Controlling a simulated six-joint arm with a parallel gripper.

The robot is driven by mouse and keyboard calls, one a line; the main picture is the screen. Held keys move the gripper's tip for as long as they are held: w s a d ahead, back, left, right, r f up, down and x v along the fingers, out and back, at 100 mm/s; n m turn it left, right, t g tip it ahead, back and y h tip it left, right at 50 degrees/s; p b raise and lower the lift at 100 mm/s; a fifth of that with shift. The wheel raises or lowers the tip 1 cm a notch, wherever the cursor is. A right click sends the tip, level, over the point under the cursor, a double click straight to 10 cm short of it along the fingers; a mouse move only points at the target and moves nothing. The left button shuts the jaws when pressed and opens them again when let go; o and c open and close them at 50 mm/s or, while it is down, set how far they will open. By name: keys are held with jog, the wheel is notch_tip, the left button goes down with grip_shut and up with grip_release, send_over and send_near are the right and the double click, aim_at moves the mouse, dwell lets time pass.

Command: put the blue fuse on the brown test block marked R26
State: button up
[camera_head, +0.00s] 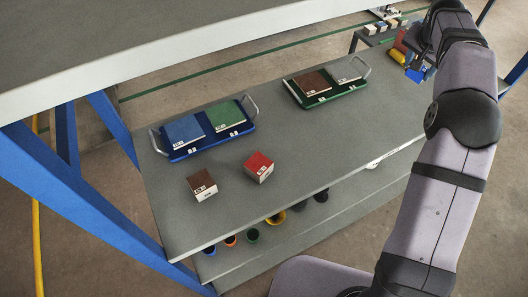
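A small block with a brown top and white sides (202,185) sits near the front left of the grey table. It has a dark label that is too small to read. My gripper (414,62) is at the upper right, over the far right end of the table, partly hidden by my arm. A small blue piece (417,75) shows just below it. I cannot tell whether this is the blue fuse or whether the fingers hold it. A red and yellow item (398,55) shows beside the gripper.
A red-topped block (258,167) stands right of the brown one. A blue tray (174,156) holds blue and green tiles. A green tray (296,97) holds brown and white tiles. Several coloured cups (252,235) are under the front edge. The table's middle is clear.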

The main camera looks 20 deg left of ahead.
jog(key=s+a+f+n+y+b, duration=0.1)
jog(key=s+a+f+n, duration=0.25)
jog(key=s, duration=0.35)
jog(key=s+a+f+n+y+b, duration=0.1)
jog(key=s+a+f+n+y, duration=0.2)
jog(key=s, duration=0.4)
jog(key=s+a+f+n+b, duration=0.2)
jog(key=s+a+f+n, duration=0.1)
jog(key=s+a, duration=0.3)
jog(key=s+a+r+n+g+y+b, duration=0.1)
jog(key=s+a+n+g+y+b, duration=0.2)
jog(key=a+n, duration=0.75)
notch_tip(320, 180, up, 8)
jog(key=n+g+b, duration=0.2)
jog(key=n+g, duration=0.6)
jog(key=n, duration=0.5)
send_over(194, 184)
jog(key=w+d, duration=0.2)
jog(key=shift+h, duration=0.3)
jog(key=shift+w+d+f+p, duration=0.1)
jog(key=shift+f+p, duration=0.9)
jog(key=shift+f, duration=4.15)
jog(key=shift+f, duration=0.1)
